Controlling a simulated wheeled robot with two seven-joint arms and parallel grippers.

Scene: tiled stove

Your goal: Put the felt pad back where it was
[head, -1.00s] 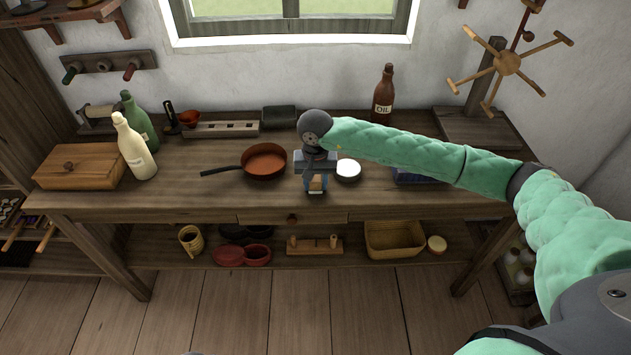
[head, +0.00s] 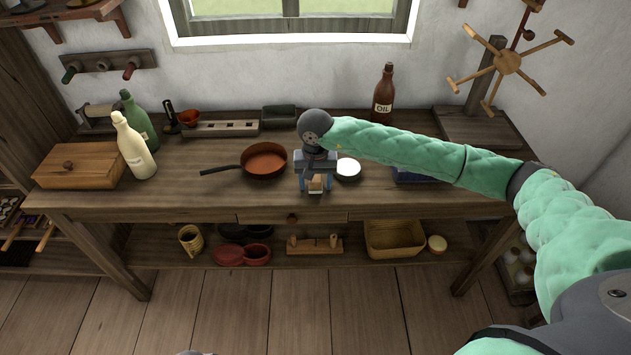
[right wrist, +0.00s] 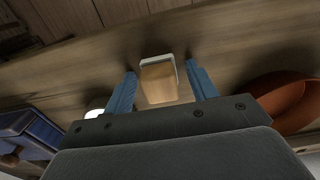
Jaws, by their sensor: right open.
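A small tan block (head: 315,187) with a pale grey band along one edge sits on the tabletop near its front edge. I cannot tell for sure if this is the felt pad. My right gripper (head: 316,184) is directly above it, pointing down, with its blue fingers open on either side. In the right wrist view the block (right wrist: 160,82) lies between the two spread fingers, with a gap on both sides. My left gripper is not in view.
A copper pan (head: 264,161) stands just left of the gripper, and a round white-topped thing (head: 348,168) just right. An oil bottle (head: 383,95) and a dark block (head: 279,117) stand behind. The front left of the wooden table (head: 185,196) is clear.

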